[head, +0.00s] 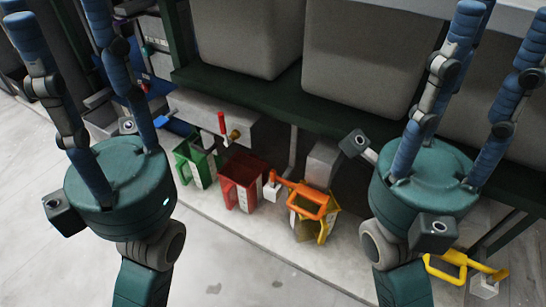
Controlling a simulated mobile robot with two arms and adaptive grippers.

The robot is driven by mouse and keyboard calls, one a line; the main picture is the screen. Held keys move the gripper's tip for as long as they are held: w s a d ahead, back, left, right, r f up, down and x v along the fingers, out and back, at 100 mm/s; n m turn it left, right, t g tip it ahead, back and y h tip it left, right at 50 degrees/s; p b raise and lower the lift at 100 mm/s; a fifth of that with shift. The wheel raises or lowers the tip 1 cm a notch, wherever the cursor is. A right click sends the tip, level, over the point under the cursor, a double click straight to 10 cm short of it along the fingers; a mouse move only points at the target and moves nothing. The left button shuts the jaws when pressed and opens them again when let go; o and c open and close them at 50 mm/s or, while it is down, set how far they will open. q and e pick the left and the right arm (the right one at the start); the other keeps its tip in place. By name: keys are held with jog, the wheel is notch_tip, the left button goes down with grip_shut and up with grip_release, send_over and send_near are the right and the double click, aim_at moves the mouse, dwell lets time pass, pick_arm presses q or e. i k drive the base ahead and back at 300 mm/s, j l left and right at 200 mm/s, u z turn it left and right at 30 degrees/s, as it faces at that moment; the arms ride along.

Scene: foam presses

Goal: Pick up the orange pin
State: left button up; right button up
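An orange part (308,194), the only orange thing I see and likely the orange pin, shows in the middle of the head view. It lies over the top of a yellow bin (323,232); I cannot tell whether it rests on the bin or is fixed behind it. My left gripper (62,25) is at the left, fingers spread, with nothing between them. My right gripper (505,20) is at the right, fingers spread and empty. The orange part lies between the two grippers in the picture, apart from both.
A green bin (200,168) and a red bin (242,182) stand left of the yellow bin. A red handle (222,123) rises behind them. A yellow handle (450,262) is at the lower right. Large grey foam blocks (362,55) sit on a dark green frame above. The floor in front is clear.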

aim_at(272, 173)
jog(key=i+j+z, duration=0.1)
jog(key=j+z, duration=0.15)
jog(key=j, duration=1.15)
jog(key=j+z, duration=0.3)
jog(key=j, duration=1.05)
jog(key=k, duration=0.05)
